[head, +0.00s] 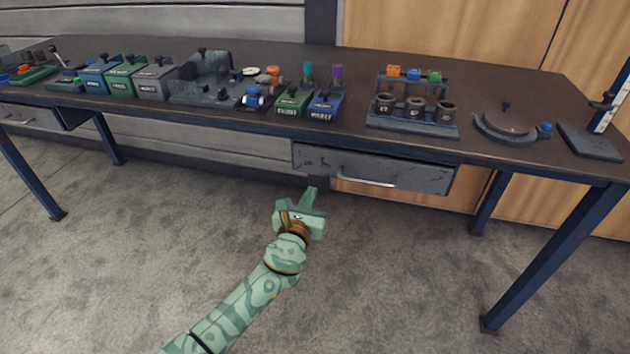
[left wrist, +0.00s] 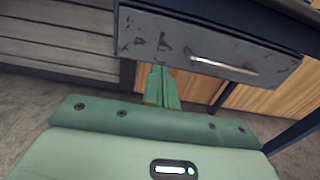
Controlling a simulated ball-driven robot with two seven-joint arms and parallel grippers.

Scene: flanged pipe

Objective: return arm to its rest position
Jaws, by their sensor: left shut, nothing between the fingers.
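My left gripper (head: 311,194) is shut and empty. It is in the air in front of the workbench, below the tabletop and just below the left part of the grey drawer (head: 318,160). In the left wrist view its fingers (left wrist: 161,80) are together, with the drawer front (left wrist: 150,40) behind and above them. I cannot tell the exact gap to the drawer, but nothing is held. My right gripper is not in view. No flanged pipe can be made out for certain.
The drawer has a metal handle (head: 366,181). Blue table legs (head: 545,265) stand at the right. The concrete floor (head: 400,290) around my arm is clear.

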